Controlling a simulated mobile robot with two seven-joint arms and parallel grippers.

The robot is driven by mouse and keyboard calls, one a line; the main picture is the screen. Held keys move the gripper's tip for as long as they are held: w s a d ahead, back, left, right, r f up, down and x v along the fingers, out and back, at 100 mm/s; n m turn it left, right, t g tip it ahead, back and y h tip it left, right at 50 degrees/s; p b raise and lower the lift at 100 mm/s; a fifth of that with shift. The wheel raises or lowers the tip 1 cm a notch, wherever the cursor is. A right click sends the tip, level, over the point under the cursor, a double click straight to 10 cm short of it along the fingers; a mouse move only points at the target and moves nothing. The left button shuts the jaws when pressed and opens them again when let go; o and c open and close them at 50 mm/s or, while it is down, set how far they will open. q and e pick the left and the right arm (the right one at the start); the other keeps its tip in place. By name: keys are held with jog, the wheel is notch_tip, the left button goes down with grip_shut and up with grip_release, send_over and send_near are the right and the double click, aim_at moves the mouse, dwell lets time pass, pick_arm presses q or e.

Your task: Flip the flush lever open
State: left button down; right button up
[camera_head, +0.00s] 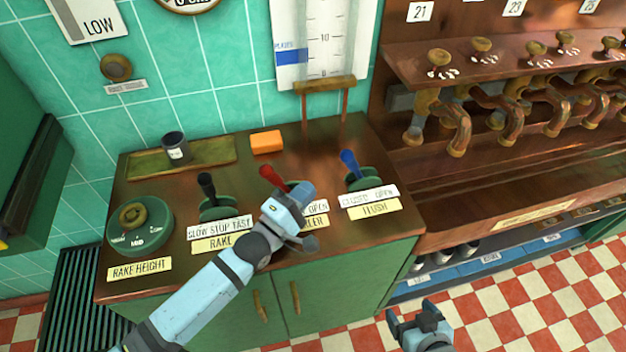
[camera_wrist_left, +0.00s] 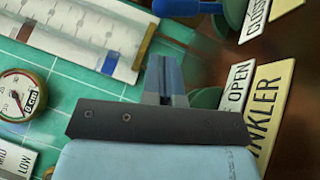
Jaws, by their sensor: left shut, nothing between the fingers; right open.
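The flush lever (camera_head: 349,161) has a blue handle on a round green base, on the right of the wooden counter. It leans left, towards the "CLOSED" end of its plate (camera_head: 369,197), above the "FLUSH" label (camera_head: 375,209). Its blue handle (camera_wrist_left: 188,7) shows at the top edge of the left wrist view. My left gripper (camera_head: 299,190) is over the red sprinkler lever's area, left of and apart from the flush lever. Its fingers (camera_wrist_left: 166,78) are shut and empty. My right gripper (camera_head: 419,318) is open and empty, low in front of the cabinet.
The red lever (camera_head: 271,175) stands close behind my left gripper, partly hidden. A black lever (camera_head: 206,185) and a green dial (camera_head: 139,225) are further left. An orange block (camera_head: 266,142) lies at the back. Copper taps (camera_head: 455,125) line the right-hand shelf.

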aim_at(354, 167)
pick_arm(q)
jog(key=x, duration=0.8)
jog(key=shift+w+d+p, duration=0.2)
jog(key=shift+p, duration=0.2)
pick_arm(e)
jog(key=shift+r, duration=0.25)
pick_arm(q)
jog(key=shift+r, duration=0.2)
pick_arm(e)
jog(key=shift+r, duration=0.1)
